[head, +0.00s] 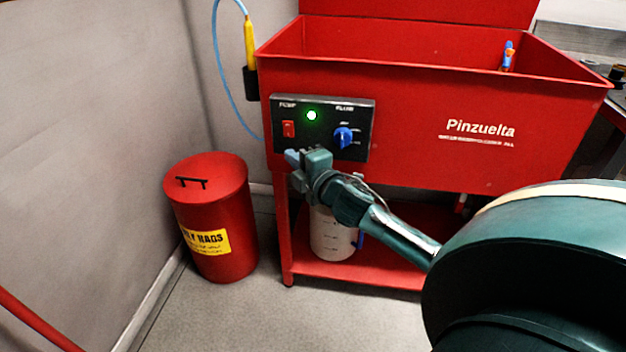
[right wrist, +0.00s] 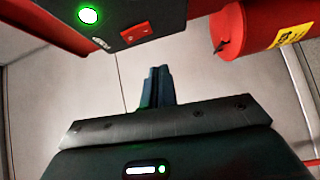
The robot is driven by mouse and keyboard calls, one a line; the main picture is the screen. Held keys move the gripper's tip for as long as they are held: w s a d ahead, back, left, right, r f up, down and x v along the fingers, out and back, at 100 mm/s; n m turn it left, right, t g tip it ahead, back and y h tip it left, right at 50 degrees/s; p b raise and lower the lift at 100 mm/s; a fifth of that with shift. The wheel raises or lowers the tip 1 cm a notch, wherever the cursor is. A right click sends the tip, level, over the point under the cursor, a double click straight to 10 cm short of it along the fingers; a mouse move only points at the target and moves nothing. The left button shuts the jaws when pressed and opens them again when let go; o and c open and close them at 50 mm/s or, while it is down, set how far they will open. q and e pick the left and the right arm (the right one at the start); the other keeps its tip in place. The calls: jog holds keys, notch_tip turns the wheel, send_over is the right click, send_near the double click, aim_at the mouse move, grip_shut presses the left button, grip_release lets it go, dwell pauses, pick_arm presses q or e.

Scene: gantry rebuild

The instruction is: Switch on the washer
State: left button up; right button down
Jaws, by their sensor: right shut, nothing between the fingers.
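The washer (head: 400,160) is a red open basin on legs, marked Pinzuelta. Its black control panel (head: 362,107) carries a red rocker switch (head: 289,129), a lit green lamp (head: 311,115) and a blue knob (head: 343,137). In the right wrist view the red switch (right wrist: 136,33) and the glowing green lamp (right wrist: 88,15) show at the top. My right gripper (head: 292,157) is shut and empty, just below the panel's lower left and apart from the switch. Its closed fingers (right wrist: 159,85) also show in the right wrist view. My left gripper is out of view.
A red lidded bin (head: 212,215) stands on the floor left of the washer. A whitish container (head: 333,235) stands on the washer's lower shelf (head: 380,274). A blue hose (head: 218,55) with a yellow-handled tool (head: 249,45) hangs at the washer's left corner.

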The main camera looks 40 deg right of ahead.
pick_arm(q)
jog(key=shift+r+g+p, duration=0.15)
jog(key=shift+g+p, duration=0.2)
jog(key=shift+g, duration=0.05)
pick_arm(e)
jog(key=s, duration=0.7)
jog(key=shift+f, duration=0.4)
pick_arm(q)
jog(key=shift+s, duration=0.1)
pick_arm(e)
jog(key=shift+s+a, duration=0.1)
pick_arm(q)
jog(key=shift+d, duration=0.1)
pick_arm(e)
jog(key=shift+r, duration=0.1)
